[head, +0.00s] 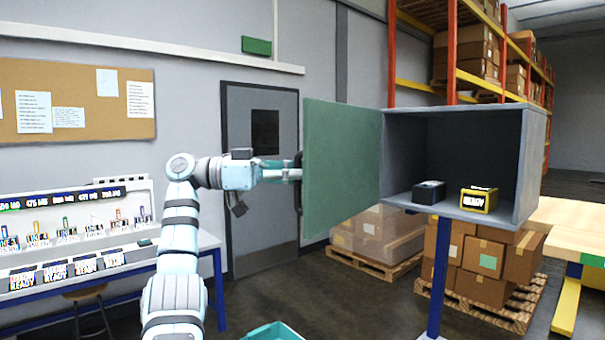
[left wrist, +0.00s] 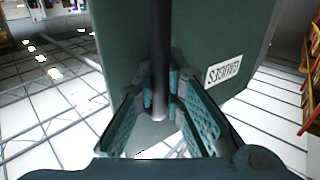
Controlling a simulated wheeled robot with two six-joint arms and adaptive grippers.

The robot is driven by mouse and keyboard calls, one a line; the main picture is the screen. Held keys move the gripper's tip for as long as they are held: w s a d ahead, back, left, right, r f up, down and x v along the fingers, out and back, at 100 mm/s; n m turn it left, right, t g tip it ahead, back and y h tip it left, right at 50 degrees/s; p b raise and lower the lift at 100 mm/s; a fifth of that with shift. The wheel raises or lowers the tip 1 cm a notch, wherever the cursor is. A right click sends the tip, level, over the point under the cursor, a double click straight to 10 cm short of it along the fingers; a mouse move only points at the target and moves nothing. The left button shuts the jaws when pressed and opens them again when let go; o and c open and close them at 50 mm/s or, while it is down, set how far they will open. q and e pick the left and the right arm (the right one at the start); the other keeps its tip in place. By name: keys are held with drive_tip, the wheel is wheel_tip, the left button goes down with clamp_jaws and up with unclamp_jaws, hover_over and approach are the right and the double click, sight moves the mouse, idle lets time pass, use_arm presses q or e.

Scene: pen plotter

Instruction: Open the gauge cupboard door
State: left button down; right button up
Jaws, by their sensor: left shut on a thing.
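The gauge cupboard (head: 520,165) stands at the right in the head view, a grey box on a blue post. Its green door (head: 342,160) is swung wide open to the left, and the inside shows. My left gripper (head: 296,174) is at the door's far left edge, on the handle side. In the left wrist view, my left gripper (left wrist: 160,105) has its fingers on either side of the dark upright handle bar (left wrist: 160,50), shut on it. A label reading GAUGES (left wrist: 223,69) is on the door (left wrist: 122,40) beside the handle. My right gripper is not in view.
A dark gauge box (head: 429,192) and a yellow one (head: 478,199) sit on the cupboard floor. A bench with displays (head: 100,285) is at the left. Pallets of cartons (head: 480,262) stand behind the post. A wooden table (head: 570,228) is at the right.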

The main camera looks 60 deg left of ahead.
use_arm(q)
drive_tip(key=c, duration=1.8)
unclamp_jaws()
drive_tip(key=shift+o, duration=0.7)
drive_tip(key=shift+s, duration=0.2)
drive_tip(key=shift+w, duration=0.15)
